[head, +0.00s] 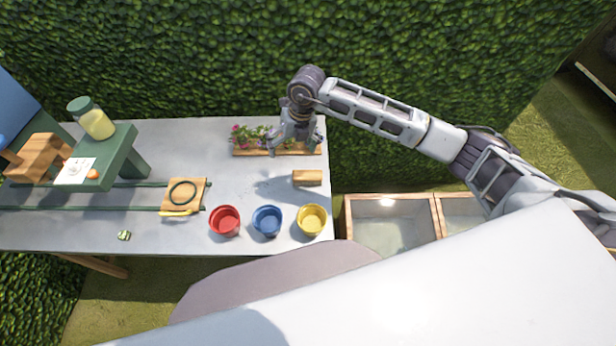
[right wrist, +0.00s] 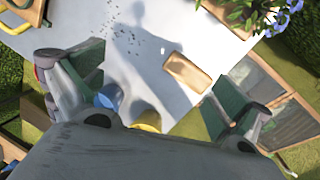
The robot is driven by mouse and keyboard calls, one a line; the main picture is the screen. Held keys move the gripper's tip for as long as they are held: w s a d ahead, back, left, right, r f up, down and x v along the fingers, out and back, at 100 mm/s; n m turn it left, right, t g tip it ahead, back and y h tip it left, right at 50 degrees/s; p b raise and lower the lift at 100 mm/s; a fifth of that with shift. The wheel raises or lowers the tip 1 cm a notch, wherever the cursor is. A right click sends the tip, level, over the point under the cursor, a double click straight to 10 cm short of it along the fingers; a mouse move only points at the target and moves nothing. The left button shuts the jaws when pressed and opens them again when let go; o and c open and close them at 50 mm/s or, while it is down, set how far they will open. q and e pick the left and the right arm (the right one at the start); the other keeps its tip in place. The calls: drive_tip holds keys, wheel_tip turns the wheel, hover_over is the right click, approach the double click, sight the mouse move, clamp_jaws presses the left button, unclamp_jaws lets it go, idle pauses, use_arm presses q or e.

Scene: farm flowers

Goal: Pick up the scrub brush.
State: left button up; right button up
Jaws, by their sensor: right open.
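The scrub brush, seen as a tan wooden block (head: 307,177), lies on the table near its right edge. It also shows in the right wrist view (right wrist: 187,73), between the fingers and beyond them. Any bristles are hidden. My right gripper (head: 293,146) is open and empty. It hangs above the table, apart from the brush, and in the head view it overlaps the planter behind the brush. Its two spread fingers also show in the right wrist view (right wrist: 155,88). My left gripper is not in view.
A flower planter (head: 245,150) stands at the table's back edge. Red (head: 225,222), blue (head: 267,222) and yellow (head: 312,221) pots line the front edge. A wooden board (head: 185,197) and a green stand (head: 118,160) with a jar (head: 92,119) are further left. The table (head: 238,182) between board and brush is mostly clear.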

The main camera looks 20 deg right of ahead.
drive_tip(key=d+m, duration=0.1)
drive_tip(key=s+d+m+h, duration=0.1)
drive_tip(key=s+d+m+g+h, duration=0.1)
drive_tip(key=d, duration=0.1)
drive_tip(key=shift+d+f, duration=0.1)
drive_tip(key=shift+f, duration=0.15)
